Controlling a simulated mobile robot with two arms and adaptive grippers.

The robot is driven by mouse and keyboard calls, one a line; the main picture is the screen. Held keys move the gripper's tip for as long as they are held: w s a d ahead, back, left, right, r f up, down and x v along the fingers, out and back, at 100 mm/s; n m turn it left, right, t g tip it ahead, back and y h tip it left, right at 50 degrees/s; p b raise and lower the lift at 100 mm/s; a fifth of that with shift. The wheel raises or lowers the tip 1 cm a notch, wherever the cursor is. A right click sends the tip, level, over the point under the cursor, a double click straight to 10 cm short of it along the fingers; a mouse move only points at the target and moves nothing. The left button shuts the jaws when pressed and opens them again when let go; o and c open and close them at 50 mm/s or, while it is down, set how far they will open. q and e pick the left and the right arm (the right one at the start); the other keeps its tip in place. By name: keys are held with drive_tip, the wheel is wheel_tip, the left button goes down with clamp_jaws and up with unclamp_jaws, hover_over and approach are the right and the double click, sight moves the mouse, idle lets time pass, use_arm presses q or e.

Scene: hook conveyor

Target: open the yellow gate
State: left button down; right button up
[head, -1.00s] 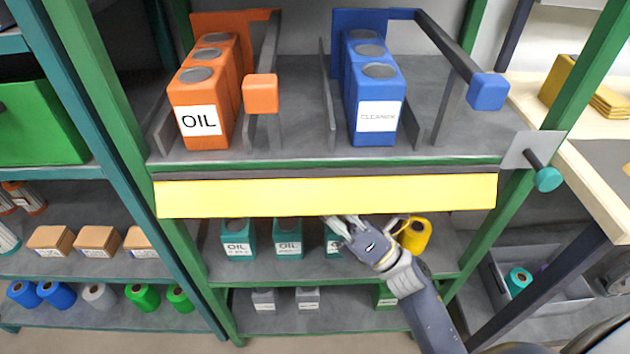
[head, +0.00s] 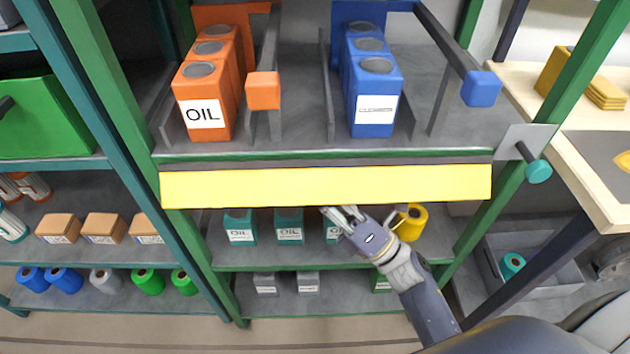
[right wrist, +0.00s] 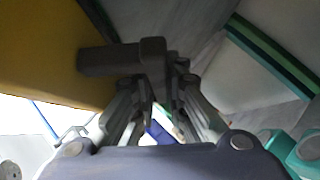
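The yellow gate (head: 325,187) is a long flat panel across the front of the green-framed rack, just below the edge of the upper shelf. My right gripper (head: 340,213) is at its lower edge, right of the middle, with the fingers pointing up and left. In the right wrist view a yellow surface (right wrist: 50,50) fills the upper left. A dark grey bar with a blocky end (right wrist: 110,58) comes from it across the fingertips (right wrist: 160,85) and partly hides them. I cannot tell whether the fingers grip it. My left gripper is out of view.
Orange OIL containers (head: 206,100) and blue containers (head: 374,95) stand above the gate between dividers. Teal containers (head: 240,228) and a yellow roll (head: 411,222) are on the shelf below, close to my right arm. A teal knob (head: 538,171) sticks out at the right post.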

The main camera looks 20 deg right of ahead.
drive_tip(key=shift+o, duration=1.4)
drive_tip(key=shift+f, duration=0.1)
drive_tip(key=v, duration=1.2)
